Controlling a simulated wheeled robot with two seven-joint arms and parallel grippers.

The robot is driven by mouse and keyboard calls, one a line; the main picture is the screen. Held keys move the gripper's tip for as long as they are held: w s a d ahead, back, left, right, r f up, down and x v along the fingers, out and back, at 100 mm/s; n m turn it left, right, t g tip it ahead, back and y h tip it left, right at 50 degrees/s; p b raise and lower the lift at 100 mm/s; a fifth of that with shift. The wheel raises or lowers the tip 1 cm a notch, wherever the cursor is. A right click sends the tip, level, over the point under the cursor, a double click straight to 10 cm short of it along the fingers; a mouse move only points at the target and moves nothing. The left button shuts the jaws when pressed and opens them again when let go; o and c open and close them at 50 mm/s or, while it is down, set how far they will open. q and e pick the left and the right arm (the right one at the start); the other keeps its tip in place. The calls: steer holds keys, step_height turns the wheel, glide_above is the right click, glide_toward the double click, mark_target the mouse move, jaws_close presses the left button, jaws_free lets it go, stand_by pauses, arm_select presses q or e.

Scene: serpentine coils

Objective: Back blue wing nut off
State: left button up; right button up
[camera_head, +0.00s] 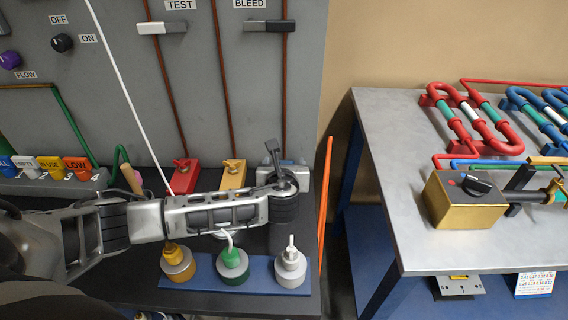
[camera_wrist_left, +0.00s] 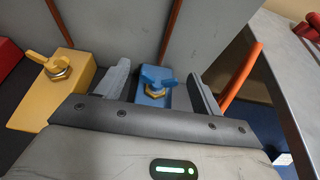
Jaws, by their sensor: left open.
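The blue wing nut (camera_wrist_left: 157,78) sits above a brass hex nut on a blue block (camera_wrist_left: 150,98), in the middle of the left wrist view. My left gripper (camera_wrist_left: 162,84) is open, with one finger on each side of the wing nut. A gap shows between the wing nut and each finger. In the head view my left gripper (camera_head: 281,178) is at the right end of the row of blocks and hides the wing nut. A yellow wing nut (camera_wrist_left: 50,63) on a yellow block is left of the gripper. My right gripper is not in view.
A red block (camera_head: 185,176) and the yellow block (camera_head: 233,174) stand left of the gripper. A blue rack (camera_head: 208,296) with several capped posts lies in front. An orange rod (camera_head: 325,200) rises close on the right. A brass box (camera_head: 462,205) stands on the grey table.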

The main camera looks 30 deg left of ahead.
arm_select(q)
steer(key=c, duration=1)
